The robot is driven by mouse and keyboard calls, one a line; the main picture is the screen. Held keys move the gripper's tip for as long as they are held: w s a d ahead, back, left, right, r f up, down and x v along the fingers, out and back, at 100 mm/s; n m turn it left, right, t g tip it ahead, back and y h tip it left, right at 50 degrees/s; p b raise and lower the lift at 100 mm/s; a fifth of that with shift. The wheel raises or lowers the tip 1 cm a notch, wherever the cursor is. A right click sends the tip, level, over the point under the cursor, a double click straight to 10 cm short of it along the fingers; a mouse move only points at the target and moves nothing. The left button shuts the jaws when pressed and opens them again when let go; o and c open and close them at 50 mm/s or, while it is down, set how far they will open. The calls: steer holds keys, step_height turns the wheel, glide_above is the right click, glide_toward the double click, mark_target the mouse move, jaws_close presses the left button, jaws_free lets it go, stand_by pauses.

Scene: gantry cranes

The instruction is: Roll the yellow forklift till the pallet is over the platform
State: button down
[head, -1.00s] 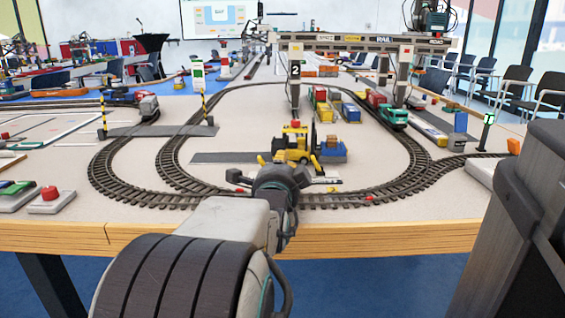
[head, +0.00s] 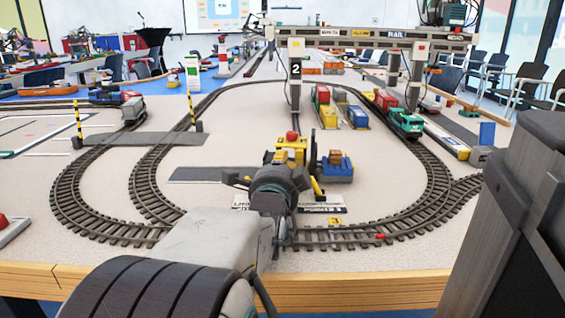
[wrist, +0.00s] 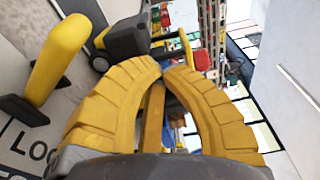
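The yellow forklift (head: 291,151) stands on the pale table inside the track loop, facing right. A blue base (head: 338,172) with small orange and blue loads is at its right, by the mast. I cannot tell pallet from platform there. My gripper (head: 285,184) is just in front of the forklift and hides its lower part. In the wrist view my gripper's yellow fingers (wrist: 163,68) curve together with tips almost meeting, and nothing is clearly held. The forklift's yellow and black body with a dark wheel (wrist: 108,48) shows beyond the fingertips; contact cannot be told.
A yellow post (head: 317,186) stands right of my gripper; it is on the left in the wrist view (wrist: 57,62). Curved track (head: 360,235) runs in front. A gantry crane leg (head: 295,85) and a green locomotive (head: 405,122) are behind. A grey strip (head: 212,174) lies left of the forklift.

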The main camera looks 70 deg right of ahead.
steer(key=shift+w+d, duration=0.15)
steer(key=shift+d, duration=0.55)
steer(key=shift+w+d, duration=0.1)
steer(key=shift+d, duration=0.6)
steer(key=shift+a, duration=0.1)
